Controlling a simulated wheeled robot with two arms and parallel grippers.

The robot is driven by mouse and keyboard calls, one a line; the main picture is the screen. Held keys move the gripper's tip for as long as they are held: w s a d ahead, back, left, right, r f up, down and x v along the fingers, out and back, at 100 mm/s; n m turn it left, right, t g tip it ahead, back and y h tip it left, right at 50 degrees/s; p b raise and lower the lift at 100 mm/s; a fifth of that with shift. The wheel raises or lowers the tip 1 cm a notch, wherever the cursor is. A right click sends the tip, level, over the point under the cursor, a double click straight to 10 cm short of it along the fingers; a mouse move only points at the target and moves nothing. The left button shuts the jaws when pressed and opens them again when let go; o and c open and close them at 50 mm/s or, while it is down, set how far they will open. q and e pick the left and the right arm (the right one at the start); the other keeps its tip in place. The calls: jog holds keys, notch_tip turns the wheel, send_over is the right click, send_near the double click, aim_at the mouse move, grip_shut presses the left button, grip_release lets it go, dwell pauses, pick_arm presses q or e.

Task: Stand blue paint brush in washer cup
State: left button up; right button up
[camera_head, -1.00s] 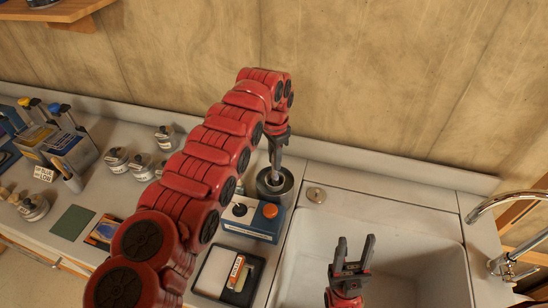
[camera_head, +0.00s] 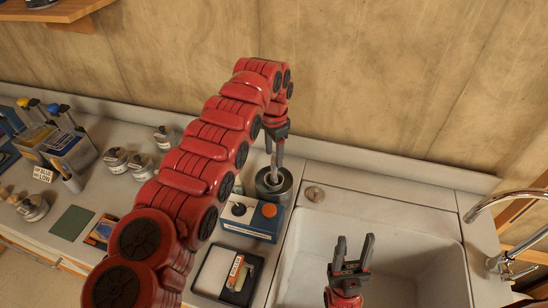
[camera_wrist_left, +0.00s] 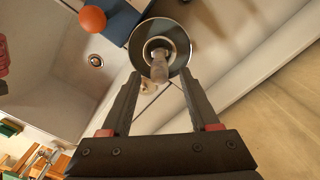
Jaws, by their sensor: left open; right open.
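The washer cup (camera_head: 286,188) is a round dark metal cup at the back of the counter, left of the sink; the left wrist view shows its rim from above (camera_wrist_left: 184,40). A slim pale grey-brown piece (camera_wrist_left: 159,68) rises from the cup between my left fingers, seemingly the brush; no blue shows on it, and its lower end is hidden. My left gripper (camera_head: 275,158) is open, pointing down just above the cup, with a finger on either side of that piece. My right gripper (camera_head: 354,248) is open and empty over the sink.
A blue-and-white box with an orange knob (camera_head: 269,210) stands right in front of the cup. A tray (camera_head: 208,283) lies nearer. Several jars and a holder with blue- and yellow-topped tools (camera_head: 70,148) stand left. The sink (camera_head: 410,240) and tap (camera_head: 495,205) are right.

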pick_arm(q)
notch_tip(320, 180, up, 15)
jog(key=p, duration=0.9)
jog(key=shift+p, duration=0.3)
jog(key=shift+s, duration=0.15)
